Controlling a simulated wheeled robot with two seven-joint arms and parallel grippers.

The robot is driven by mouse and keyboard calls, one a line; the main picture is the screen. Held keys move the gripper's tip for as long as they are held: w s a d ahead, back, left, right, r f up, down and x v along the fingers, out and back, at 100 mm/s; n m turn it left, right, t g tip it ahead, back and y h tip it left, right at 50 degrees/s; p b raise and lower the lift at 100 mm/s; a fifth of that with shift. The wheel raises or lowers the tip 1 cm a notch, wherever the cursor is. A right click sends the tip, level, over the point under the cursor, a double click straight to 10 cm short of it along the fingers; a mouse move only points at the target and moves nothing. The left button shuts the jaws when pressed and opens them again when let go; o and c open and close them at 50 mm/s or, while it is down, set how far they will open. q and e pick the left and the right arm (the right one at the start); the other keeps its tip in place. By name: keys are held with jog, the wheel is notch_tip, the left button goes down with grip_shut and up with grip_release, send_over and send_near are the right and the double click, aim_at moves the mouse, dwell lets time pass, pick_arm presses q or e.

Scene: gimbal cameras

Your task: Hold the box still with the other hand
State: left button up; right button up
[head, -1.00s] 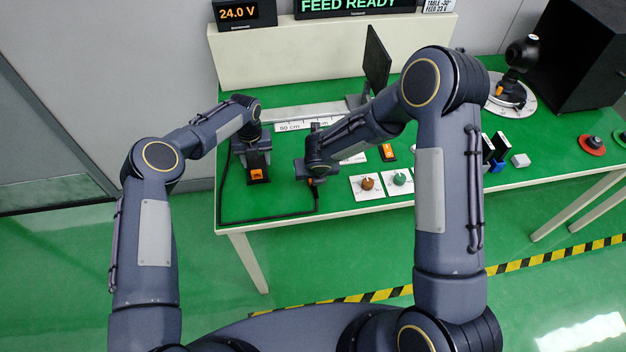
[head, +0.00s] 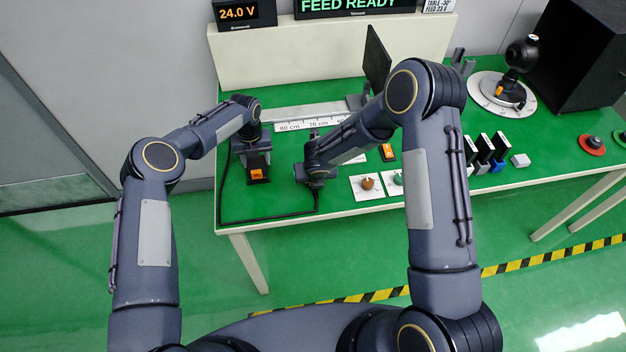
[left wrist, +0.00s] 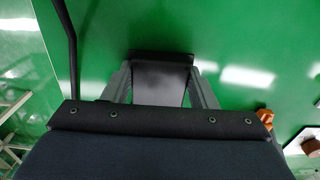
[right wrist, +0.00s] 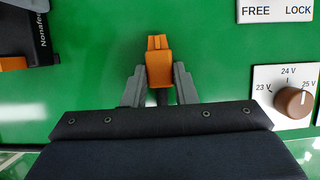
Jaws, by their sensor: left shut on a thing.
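The black box (left wrist: 160,85) sits on the green table near its left end, with an orange part (head: 257,174) on its front in the head view. My left gripper (left wrist: 160,72) is shut on it, one finger on each side. My right gripper (right wrist: 159,72) is shut on an orange plug (right wrist: 160,62) just above the table, to the right of the box. In the right wrist view, part of the box (right wrist: 42,38) shows at the upper left, apart from the plug. The head view mostly hides the plug behind my right arm.
A black cable (head: 222,190) runs along the table's left and front edges. Knob panels (head: 367,187) lie right of the plug. Farther right are upright black-and-white blocks (head: 485,150), a round dial (head: 484,94) and a red disc (head: 591,145). Green table between box and plug is clear.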

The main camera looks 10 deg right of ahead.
jog(key=c, duration=0.3)
jog(key=shift+r, duration=2)
jog(key=shift+c, duration=0.2)
jog(key=shift+a, duration=0.1)
jog(key=s+a, duration=0.3)
jog(key=a, duration=0.2)
jog(key=s+a, duration=0.3)
jog(key=a, duration=0.2)
jog(key=s+a+f, duration=0.1)
jog(key=s+a, duration=0.1)
jog(key=a, duration=0.3)
jog(key=shift+s+a, duration=0.15)
jog(key=shift+s, duration=0.25)
jog(key=shift+a, duration=0.3)
jog(key=shift+w, duration=2.7)
jog(key=shift+w+d, duration=0.1)
jog(key=shift+w, duration=1.4)
